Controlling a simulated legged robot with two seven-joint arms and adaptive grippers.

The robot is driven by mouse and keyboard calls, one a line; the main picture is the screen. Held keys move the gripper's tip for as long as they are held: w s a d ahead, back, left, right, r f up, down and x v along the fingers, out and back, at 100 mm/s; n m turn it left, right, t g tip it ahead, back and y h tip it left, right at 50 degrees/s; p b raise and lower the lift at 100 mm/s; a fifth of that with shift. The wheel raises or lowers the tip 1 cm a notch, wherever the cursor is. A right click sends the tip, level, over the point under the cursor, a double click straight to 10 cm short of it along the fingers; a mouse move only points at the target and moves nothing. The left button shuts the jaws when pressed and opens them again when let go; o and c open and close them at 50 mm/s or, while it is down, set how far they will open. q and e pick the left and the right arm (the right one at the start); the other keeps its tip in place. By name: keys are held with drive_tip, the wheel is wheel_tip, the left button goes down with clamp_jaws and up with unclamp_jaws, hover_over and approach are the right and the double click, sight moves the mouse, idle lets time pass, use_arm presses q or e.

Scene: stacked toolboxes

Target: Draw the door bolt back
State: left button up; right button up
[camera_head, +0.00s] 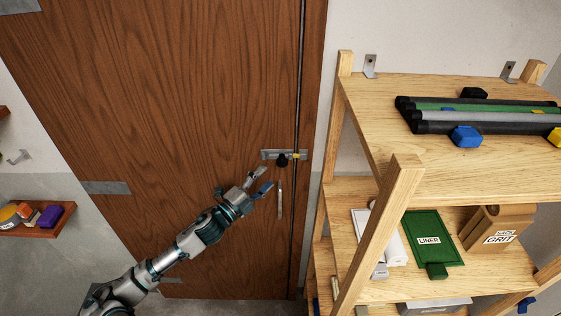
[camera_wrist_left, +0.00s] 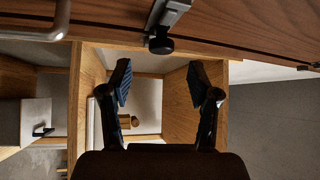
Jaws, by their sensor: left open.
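The wooden door (camera_head: 190,100) carries a grey metal door bolt (camera_head: 270,154) near its right edge, with a black knob (camera_head: 282,161) on it. A small yellow mark shows at the bolt's right part. My left gripper (camera_head: 264,180) is open and empty, just below and left of the knob. In the left wrist view the bolt (camera_wrist_left: 172,10) and its knob (camera_wrist_left: 160,44) show at the top middle. The open fingers of the left gripper (camera_wrist_left: 159,82) are below the knob there and apart from it. My right gripper is not in view.
A vertical metal door handle (camera_head: 280,203) is just below the bolt. A wooden shelf unit (camera_head: 405,180) stands close on the right, holding tubes, a green liner (camera_head: 428,240) and a grit sack (camera_head: 496,230). A small wall shelf (camera_head: 45,228) is at left.

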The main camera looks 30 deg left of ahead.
sight(280, 165)
use_arm(q)
drive_tip(key=p+x, duration=0.2)
drive_tip(key=x, duration=0.5)
drive_tip(key=shift+w+d+r, duration=0.2)
drive_tip(key=shift+w, duration=0.05)
drive_tip(key=shift+w+a, duration=0.15)
drive_tip(key=shift+w, duration=0.2)
drive_tip(key=shift+d, duration=0.25)
drive_tip(key=c, duration=1.2)
drive_tip(key=shift+f, duration=0.1)
clamp_jaws()
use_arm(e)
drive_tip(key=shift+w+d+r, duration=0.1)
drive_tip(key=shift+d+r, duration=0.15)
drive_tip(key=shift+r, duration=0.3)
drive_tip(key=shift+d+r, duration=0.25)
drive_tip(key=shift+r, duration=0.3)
